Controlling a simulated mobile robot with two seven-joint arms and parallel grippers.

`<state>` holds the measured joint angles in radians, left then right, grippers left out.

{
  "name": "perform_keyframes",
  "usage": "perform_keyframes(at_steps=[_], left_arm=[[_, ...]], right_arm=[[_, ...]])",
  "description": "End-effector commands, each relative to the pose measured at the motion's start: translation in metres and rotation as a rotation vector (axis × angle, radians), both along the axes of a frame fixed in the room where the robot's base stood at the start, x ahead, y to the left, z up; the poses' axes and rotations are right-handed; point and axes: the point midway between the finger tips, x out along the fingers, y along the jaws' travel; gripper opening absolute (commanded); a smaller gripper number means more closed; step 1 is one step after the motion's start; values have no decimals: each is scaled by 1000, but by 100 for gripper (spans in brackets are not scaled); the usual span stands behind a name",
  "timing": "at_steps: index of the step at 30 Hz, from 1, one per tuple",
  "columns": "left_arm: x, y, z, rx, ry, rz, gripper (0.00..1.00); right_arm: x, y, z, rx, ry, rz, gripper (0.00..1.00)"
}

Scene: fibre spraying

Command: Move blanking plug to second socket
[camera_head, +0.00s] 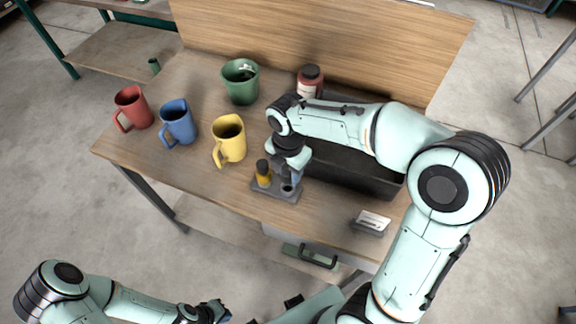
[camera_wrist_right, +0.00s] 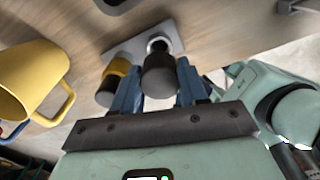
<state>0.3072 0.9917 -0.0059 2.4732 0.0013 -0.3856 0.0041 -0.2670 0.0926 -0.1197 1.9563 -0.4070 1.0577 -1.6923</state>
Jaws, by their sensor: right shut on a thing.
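A small grey socket block (camera_head: 276,191) sits near the table's front edge. A yellow plug with a black top (camera_head: 263,173) stands in its left part; it also shows in the right wrist view (camera_wrist_right: 112,84). My right gripper (camera_head: 292,176) is over the block's right part. In the right wrist view its blue fingers (camera_wrist_right: 158,88) are shut on a dark cylindrical blanking plug (camera_wrist_right: 160,76). The plug's end is close to the ringed socket (camera_wrist_right: 158,43); I cannot tell whether it is seated. My left gripper (camera_head: 217,309) is low at the bottom, its fingers unclear.
Red (camera_head: 132,108), blue (camera_head: 178,121), yellow (camera_head: 229,138) and green (camera_head: 240,81) mugs stand left and behind. A dark bin (camera_head: 368,181) is right of the block, with a red jar (camera_head: 310,80) behind. A small card holder (camera_head: 371,222) is at front right.

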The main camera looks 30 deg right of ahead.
Motion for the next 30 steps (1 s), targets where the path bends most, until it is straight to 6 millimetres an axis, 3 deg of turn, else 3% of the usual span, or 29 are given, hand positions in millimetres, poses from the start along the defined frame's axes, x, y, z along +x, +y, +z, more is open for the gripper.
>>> perform_keyframes(at_steps=[6, 30], left_arm=[[-9, 0, -11, 0, 10, 0, 0], [-7, 0, -10, 1, 8, 0, 0]], right_arm=[[0, 0, -16, 0, 0, 0, 10], [0, 0, -15, 1, -2, 0, 10]])
